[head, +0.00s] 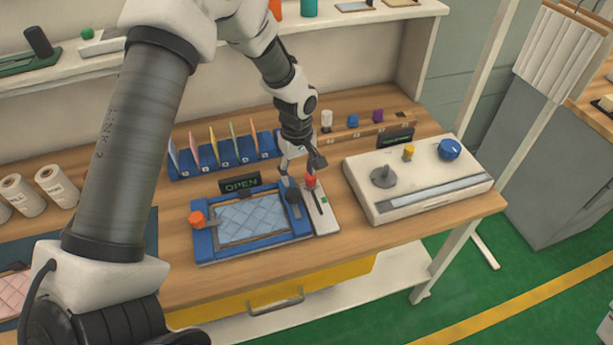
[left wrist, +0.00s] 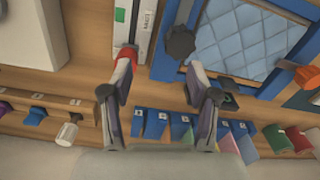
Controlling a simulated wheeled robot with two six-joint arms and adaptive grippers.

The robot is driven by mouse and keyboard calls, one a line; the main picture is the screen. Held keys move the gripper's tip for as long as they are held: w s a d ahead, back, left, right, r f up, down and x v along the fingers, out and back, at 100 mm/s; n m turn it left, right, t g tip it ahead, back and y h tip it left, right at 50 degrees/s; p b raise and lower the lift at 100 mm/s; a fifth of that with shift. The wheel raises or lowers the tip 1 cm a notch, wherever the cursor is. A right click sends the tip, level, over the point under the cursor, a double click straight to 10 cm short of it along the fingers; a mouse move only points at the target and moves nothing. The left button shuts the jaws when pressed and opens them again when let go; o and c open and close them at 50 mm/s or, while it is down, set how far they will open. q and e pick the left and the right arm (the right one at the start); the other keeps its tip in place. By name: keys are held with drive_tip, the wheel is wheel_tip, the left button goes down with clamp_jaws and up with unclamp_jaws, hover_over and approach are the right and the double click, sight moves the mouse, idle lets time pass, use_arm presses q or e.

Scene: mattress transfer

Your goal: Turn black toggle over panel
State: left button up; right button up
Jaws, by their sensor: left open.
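The black toggle (head: 292,191) stands at the right edge of a blue frame (head: 203,243). The light-blue quilted panel (head: 255,218) lies inside this frame. The left wrist view also shows the toggle (left wrist: 180,42) beside the quilted panel (left wrist: 240,40). My left gripper (head: 302,167) points down just behind the toggle, near a red-topped lever (head: 310,182). Its fingers (left wrist: 152,85) are apart with nothing between them, and the toggle lies beyond the tips. I cannot tell whether a finger touches the red lever top. My right gripper is not in view.
An orange knob (head: 197,217) sits on the frame's left side. An "OPEN" sign (head: 240,184) stands behind the frame. A white control box (head: 420,185) is to the right. A blue rack (head: 190,171) with several colored cards and a row of pegs (head: 352,120) stand behind.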

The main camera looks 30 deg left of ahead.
sight(291, 193)
use_arm(q)
drive_tip(key=s, duration=0.1)
drive_tip(key=s+f, duration=0.1)
drive_tip(key=s, duration=0.1)
drive_tip(key=s+f+p, duration=0.1)
drive_tip(key=s, duration=0.1)
drive_tip(key=shift+a+f, duration=0.15)
drive_tip(key=shift+f, duration=0.05)
drive_tip(key=w+f, duration=0.2)
drive_tip(key=shift+w+d+f, duration=0.25)
drive_tip(key=shift+w+d, duration=0.05)
drive_tip(key=shift+w, duration=0.1)
drive_tip(key=shift+w+a, duration=0.1)
drive_tip(key=shift+c, duration=0.7)
drive_tip(key=shift+s+a, duration=0.15)
drive_tip(key=shift+s, duration=0.1)
drive_tip(key=c, duration=0.5)
drive_tip(key=shift+s+r, duration=0.2)
drive_tip(key=shift+s, duration=0.1)
clamp_jaws()
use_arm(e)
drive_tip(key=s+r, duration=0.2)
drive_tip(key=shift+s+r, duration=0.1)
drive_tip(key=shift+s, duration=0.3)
